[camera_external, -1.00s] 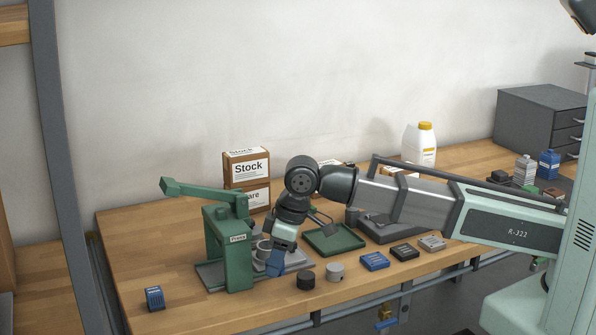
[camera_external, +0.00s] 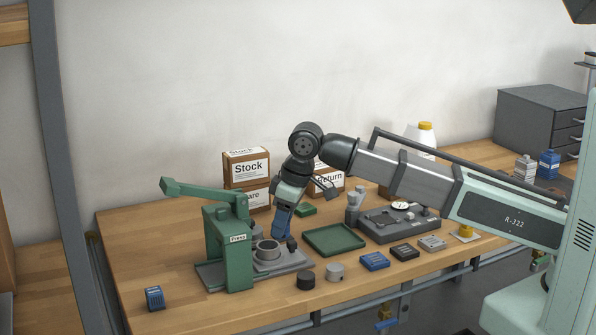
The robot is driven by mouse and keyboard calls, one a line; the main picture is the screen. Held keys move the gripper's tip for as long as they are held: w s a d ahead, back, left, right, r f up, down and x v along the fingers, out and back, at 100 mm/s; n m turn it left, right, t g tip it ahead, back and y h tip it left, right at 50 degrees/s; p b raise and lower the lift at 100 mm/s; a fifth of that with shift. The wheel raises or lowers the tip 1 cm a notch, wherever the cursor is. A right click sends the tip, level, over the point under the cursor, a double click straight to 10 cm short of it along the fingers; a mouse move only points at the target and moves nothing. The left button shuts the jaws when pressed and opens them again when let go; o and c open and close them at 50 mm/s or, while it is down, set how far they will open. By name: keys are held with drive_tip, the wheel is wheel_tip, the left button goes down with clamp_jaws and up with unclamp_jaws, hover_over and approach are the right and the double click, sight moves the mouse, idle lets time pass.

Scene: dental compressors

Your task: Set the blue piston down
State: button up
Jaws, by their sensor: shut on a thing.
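My gripper (camera_external: 283,224) points down above the back right of the green press (camera_external: 229,249), apparently clear of its grey base. It is shut on a blue piece, which I take to be the blue piston (camera_external: 281,232). The blue piece and the fingers are hard to tell apart at this size. A grey ring-shaped holder (camera_external: 268,252) stands on the press base just below and left of the gripper.
A green tray (camera_external: 334,240) lies right of the gripper, with a dark grey gauge fixture (camera_external: 402,230) beyond it. Small blocks, one blue (camera_external: 374,261), line the front edge. Cardboard boxes (camera_external: 246,168) stand behind. The bench left of the press is mostly clear.

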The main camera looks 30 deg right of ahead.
drive_tip(key=shift+w+d+m+t+h, duration=0.25)
drive_tip(key=shift+w+d+m, duration=1)
drive_tip(key=shift+w+d, duration=6.8)
drive_tip(key=shift+w+d+m+t+h, duration=0.25)
drive_tip(key=shift+w+d+m, duration=1.05)
drive_tip(key=shift+w+d, duration=6.8)
drive_tip(key=shift+w+d+m+t+h, duration=0.2)
drive_tip(key=shift+w+d+m, duration=2.3)
drive_tip(key=shift+d, duration=9.85)
drive_tip(key=shift+w+f+n, duration=0.4)
drive_tip(key=shift+f, duration=1.2)
drive_tip(key=shift+w+f+n, duration=0.4)
drive_tip(key=shift+f+n, duration=0.05)
drive_tip(key=shift+f, duration=1.15)
drive_tip(key=shift+w+f+n, duration=0.4)
drive_tip(key=shift+f, duration=1.2)
drive_tip(key=shift+f, duration=0.2)
drive_tip(key=o, duration=1.1)
